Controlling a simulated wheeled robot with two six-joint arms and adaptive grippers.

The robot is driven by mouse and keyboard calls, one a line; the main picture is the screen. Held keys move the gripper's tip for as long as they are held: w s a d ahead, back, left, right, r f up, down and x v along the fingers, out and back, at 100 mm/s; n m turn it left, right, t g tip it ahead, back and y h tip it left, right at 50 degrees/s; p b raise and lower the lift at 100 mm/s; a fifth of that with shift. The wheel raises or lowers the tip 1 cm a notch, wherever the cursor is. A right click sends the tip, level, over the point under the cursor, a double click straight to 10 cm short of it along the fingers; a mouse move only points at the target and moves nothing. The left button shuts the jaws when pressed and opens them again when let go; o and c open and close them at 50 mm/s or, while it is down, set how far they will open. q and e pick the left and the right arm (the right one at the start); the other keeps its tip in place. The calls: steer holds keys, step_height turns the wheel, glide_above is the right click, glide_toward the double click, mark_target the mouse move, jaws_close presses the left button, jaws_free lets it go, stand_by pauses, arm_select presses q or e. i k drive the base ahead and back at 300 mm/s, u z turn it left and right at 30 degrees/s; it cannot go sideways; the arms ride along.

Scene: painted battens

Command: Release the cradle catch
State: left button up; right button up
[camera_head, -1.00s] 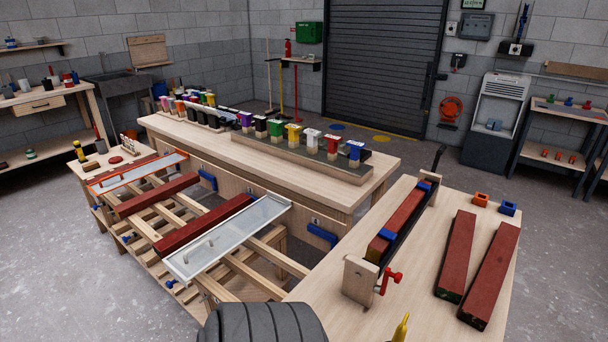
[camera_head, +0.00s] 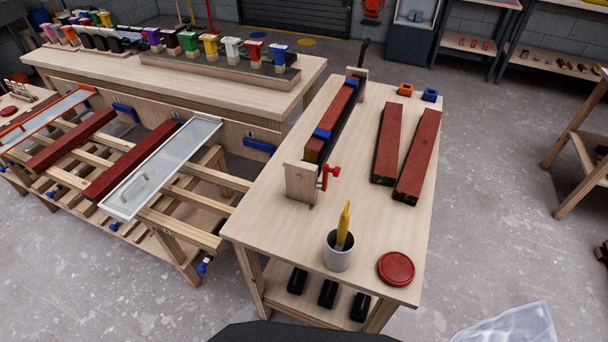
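The cradle (camera_head: 301,181) stands on the right-hand wooden table, with a wooden end block at the near end and another at the far end. A red-brown batten (camera_head: 330,120) lies in it, with blue pieces (camera_head: 321,134) at the near part and near the far end. A red catch-like handle (camera_head: 329,176) sits at the near block's right side. A black lever (camera_head: 362,50) rises at the far end. Which of these is the catch I cannot tell for certain. Neither gripper is in view.
Two red-brown battens (camera_head: 388,145) lie right of the cradle. An orange block (camera_head: 405,90) and a blue block (camera_head: 430,95) sit behind them. A grey cup (camera_head: 339,252) with a yellow tool and a red disc (camera_head: 396,268) are near the front. A slatted rack (camera_head: 205,172) stands left.

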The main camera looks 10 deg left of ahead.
mark_target(322, 186)
steer(key=u, duration=1.1)
steer(key=k, duration=1.1)
steer(key=z, duration=1.8)
